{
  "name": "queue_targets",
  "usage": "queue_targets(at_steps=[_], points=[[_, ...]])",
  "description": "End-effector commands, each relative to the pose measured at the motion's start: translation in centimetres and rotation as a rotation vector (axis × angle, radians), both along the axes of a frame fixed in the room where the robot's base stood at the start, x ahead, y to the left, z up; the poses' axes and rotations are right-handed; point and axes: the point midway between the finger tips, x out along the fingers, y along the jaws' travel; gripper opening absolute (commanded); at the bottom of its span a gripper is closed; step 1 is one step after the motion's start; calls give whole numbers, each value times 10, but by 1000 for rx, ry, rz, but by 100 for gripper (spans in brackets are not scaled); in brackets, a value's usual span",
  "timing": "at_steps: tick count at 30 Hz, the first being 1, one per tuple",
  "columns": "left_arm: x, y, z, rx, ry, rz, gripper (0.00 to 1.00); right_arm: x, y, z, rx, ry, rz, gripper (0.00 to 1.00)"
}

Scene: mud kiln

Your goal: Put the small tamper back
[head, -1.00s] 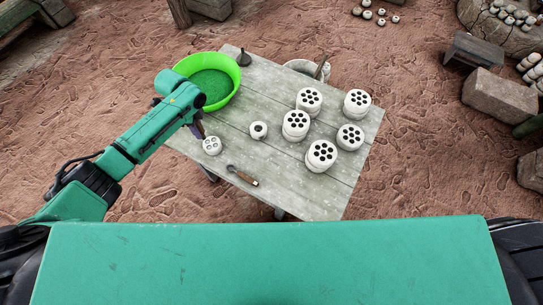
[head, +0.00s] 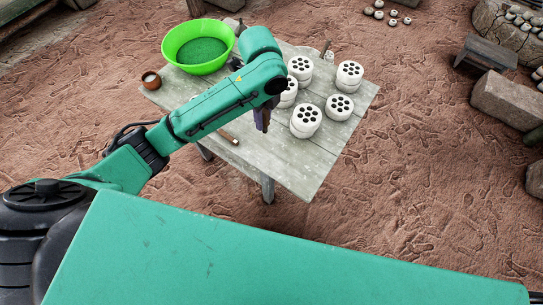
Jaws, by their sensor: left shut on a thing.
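My left gripper (head: 262,117) reaches over the middle of the table (head: 300,160), pointing down. Its dark fingers are shut on the small tamper, which hardly shows from here; the fingers and arm hide its shape. A dark upright tool with a wide base (head: 240,29) stands at the table's far edge, beside the green basin. My right gripper is out of view.
A green basin (head: 172,42) and a brown cup (head: 151,80) stand at the left. Several white pierced briquettes (head: 306,120) stand right of the gripper. A wooden-handled tool (head: 230,138) lies near the front edge. The front right tabletop is clear.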

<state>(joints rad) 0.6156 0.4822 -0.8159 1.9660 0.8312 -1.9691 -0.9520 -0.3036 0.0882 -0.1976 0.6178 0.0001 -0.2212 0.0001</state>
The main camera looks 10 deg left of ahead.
Motion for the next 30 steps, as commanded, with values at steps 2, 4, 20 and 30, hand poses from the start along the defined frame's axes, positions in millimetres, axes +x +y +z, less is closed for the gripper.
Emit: queue_targets(at_steps=[2,4,20,30], points=[[-2,1,-27,4,8,2,0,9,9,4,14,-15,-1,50],[-2,1,-51,4,7,2,0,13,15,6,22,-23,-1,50],[0,1,-164,2,0,1,0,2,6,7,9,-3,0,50],[0,1,-169,2,-1,1,0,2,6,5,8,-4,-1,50]])
